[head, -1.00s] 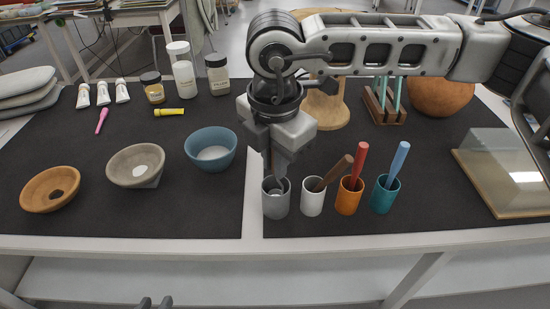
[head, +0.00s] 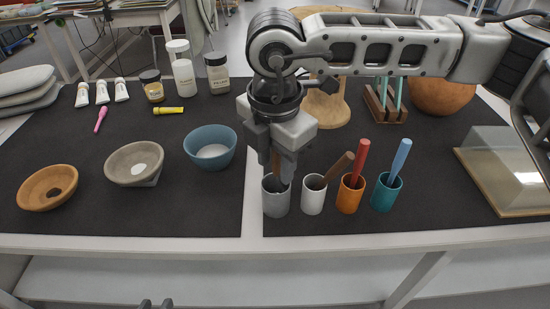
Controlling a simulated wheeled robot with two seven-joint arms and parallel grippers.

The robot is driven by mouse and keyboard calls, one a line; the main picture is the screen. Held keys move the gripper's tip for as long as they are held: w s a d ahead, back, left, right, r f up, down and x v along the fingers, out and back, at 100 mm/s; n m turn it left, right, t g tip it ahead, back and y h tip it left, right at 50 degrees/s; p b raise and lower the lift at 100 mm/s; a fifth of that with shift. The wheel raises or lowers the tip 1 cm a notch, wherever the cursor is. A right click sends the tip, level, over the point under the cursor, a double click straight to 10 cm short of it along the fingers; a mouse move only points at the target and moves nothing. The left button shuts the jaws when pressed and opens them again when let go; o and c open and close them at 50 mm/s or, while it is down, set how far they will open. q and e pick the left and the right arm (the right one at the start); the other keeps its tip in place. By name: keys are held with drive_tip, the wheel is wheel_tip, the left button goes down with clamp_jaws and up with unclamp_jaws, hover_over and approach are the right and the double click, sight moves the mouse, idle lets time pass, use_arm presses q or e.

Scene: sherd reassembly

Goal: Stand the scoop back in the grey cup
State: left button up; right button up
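The grey cup (head: 276,203) stands upright at the left end of a row of cups near the table's front edge. My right gripper (head: 277,170) points down right above its mouth. Its two fingers are spread apart, with a narrow dark brownish piece (head: 276,166) between them, which looks like the scoop's handle. The scoop appears to stand in the grey cup; its lower part is hidden by the cup wall and the fingers.
Close to the right stand a white cup (head: 313,202) with a brown-handled tool, an orange cup (head: 349,201) with a red one and a teal cup (head: 385,199) with a blue one. Three bowls, including a blue bowl (head: 210,161), are to the left. A clear-covered box (head: 505,170) is far right.

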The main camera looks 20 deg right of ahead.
wheel_tip(320, 180, up, 16)
drive_tip(key=s, duration=0.1)
drive_tip(key=shift+a+f+p, duration=0.15)
drive_tip(key=shift+a+p, duration=0.05)
drive_tip(key=shift+p, duration=0.15)
drive_tip(key=shift+s, duration=0.1)
idle(0.3)
